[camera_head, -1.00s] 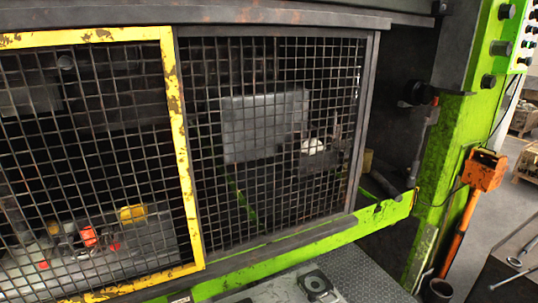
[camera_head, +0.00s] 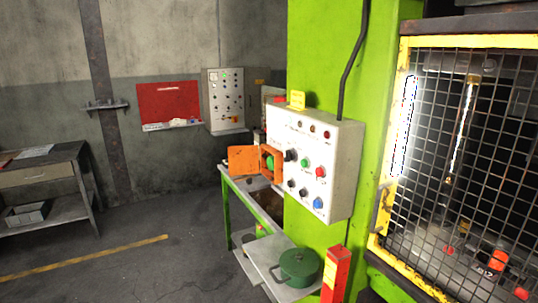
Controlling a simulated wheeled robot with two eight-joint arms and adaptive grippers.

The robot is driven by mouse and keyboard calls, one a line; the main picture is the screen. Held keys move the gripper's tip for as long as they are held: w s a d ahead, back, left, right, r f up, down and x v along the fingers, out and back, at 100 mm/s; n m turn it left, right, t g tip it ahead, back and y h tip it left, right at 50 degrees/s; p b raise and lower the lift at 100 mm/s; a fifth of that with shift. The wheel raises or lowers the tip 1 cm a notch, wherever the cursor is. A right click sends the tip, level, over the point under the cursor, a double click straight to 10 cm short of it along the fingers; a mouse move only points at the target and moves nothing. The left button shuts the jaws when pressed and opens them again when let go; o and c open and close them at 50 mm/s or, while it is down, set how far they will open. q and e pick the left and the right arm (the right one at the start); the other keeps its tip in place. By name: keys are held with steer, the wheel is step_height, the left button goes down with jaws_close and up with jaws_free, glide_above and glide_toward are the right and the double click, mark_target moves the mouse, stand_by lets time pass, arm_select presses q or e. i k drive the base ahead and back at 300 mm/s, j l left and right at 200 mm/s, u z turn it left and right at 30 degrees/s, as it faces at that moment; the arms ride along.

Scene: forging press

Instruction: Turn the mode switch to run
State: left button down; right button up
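A white control box (camera_head: 338,180) is mounted on the green press column (camera_head: 322,60) in the middle of the view. Its face carries a large black knob (camera_head: 290,155), smaller black knobs (camera_head: 291,183), a green button (camera_head: 305,163), a red button (camera_head: 320,171), a blue button (camera_head: 318,203) and a row of dark round lamps along the top. The labels are too small to read, so I cannot tell which knob is the mode switch or how it is set. Neither of my grippers is in view.
An orange box (camera_head: 243,160) with an open lid is left of the panel. A yellow-framed mesh guard (camera_head: 393,150) is at right. A workbench (camera_head: 45,175) is far left; the floor between is clear.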

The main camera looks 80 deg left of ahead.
mark_target(288, 155)
steer(key=u, duration=2.55)
